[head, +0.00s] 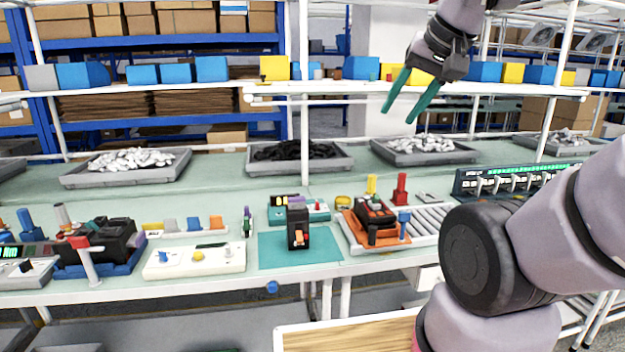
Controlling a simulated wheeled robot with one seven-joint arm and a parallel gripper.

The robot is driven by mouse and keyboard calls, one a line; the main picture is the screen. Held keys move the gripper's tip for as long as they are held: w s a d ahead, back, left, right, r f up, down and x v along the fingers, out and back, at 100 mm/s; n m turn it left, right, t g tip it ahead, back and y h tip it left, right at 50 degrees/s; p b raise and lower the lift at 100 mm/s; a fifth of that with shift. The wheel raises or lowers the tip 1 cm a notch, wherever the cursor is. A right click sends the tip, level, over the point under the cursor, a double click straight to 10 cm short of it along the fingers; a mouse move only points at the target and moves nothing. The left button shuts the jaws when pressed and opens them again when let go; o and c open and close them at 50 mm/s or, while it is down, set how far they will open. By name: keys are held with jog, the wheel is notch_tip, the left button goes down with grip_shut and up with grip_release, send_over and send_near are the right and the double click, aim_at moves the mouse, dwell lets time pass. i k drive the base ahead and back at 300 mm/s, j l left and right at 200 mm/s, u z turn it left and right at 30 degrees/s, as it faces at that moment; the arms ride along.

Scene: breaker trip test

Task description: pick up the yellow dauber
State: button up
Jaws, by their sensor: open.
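A small upright yellow piece, which looks like the yellow dauber (371,184), stands on the bench behind the orange tray. Its lower end is partly hidden by the things in front of it. A red upright piece (400,189) of similar form stands just to its right. My gripper (398,116) has two green fingers spread apart with nothing between them. It hangs high above the back of the bench, well clear of the yellow dauber, higher and slightly to the right in the picture.
A short yellow round pot (343,203) sits left of the dauber. An orange tray (350,232) with a black device stands in front. A black breaker (297,228) stands on a teal mat (270,250). Grey bins and a white shelf (350,87) lie behind.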

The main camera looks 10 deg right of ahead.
aim_at(372, 178)
jog(key=i+l, duration=0.25)
jog(key=l, duration=0.15)
jog(key=i+l, duration=0.25)
jog(key=l, duration=0.15)
jog(key=i+l, duration=0.25)
jog(key=l, duration=0.15)
jog(key=u, duration=0.05)
